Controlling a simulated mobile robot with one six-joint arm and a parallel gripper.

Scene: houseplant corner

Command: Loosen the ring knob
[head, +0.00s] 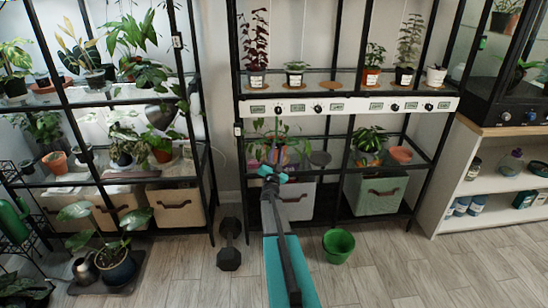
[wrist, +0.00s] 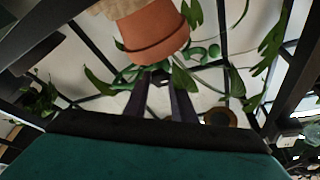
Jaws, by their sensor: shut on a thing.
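My gripper (head: 270,170) is at the front of the middle rack's lower glass shelf, by a potted climbing plant. In the wrist view, which looks upside down, the two dark fingers (wrist: 162,88) reach in among green stems and leaves beside a terracotta pot (wrist: 155,38). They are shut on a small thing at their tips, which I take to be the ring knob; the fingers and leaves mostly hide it. Green curved parts (wrist: 205,52) show close by, but I cannot tell support from stem.
A white panel (head: 350,107) with black knobs and labels runs above that shelf. Black rack posts flank the space. A green pot (head: 338,245) and a dumbbell (head: 229,245) are on the floor.

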